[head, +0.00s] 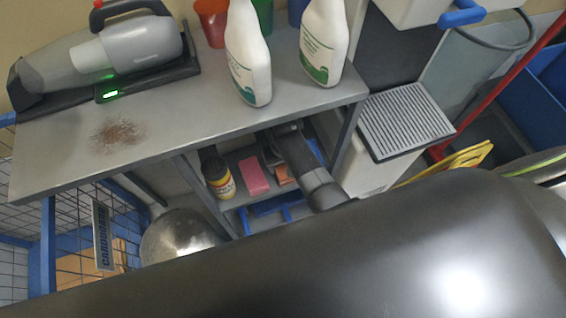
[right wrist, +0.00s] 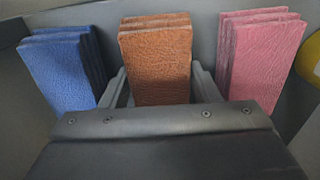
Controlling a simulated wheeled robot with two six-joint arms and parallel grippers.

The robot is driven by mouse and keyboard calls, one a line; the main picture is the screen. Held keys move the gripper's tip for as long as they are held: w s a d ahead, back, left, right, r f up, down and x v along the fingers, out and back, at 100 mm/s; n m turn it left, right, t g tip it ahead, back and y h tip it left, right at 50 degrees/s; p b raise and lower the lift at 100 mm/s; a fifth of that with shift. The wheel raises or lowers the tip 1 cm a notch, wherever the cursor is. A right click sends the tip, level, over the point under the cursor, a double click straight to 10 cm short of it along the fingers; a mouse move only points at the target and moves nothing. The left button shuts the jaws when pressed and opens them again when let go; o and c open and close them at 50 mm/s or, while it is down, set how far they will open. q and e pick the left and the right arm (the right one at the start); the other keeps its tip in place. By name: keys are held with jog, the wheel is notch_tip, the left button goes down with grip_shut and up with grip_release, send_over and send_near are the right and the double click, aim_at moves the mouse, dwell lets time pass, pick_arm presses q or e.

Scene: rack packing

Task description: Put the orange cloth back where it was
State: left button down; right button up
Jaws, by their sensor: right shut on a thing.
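The orange cloth (right wrist: 155,65) is in the middle of the right wrist view, with more orange layers stacked behind it. My right gripper (right wrist: 161,88) has a finger on each side of it and is shut on it. In the head view a small part of orange cloth (head: 285,175) shows on the lower shelf, beside my dark right wrist. That wrist reaches in under the bench top, and the fingertips are hard to make out there. My left gripper is not in view.
Blue cloths (right wrist: 62,75) and pink cloths (right wrist: 262,50) stand in stacks on either side. A brown bottle (head: 217,178) stands on the lower shelf (head: 238,200). White spray bottles (head: 250,60) and a handheld vacuum (head: 120,50) are on the bench top (head: 190,110) above.

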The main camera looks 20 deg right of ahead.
jog(key=o, duration=1.1)
notch_tip(320, 180, up, 6)
jog(key=shift+r+p, duration=0.25)
jog(key=shift+p, duration=0.85)
jog(key=shift+r, duration=0.65)
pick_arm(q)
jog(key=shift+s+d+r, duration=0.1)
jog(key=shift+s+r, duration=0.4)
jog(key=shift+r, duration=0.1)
pick_arm(e)
jog(key=shift+f, duration=0.1)
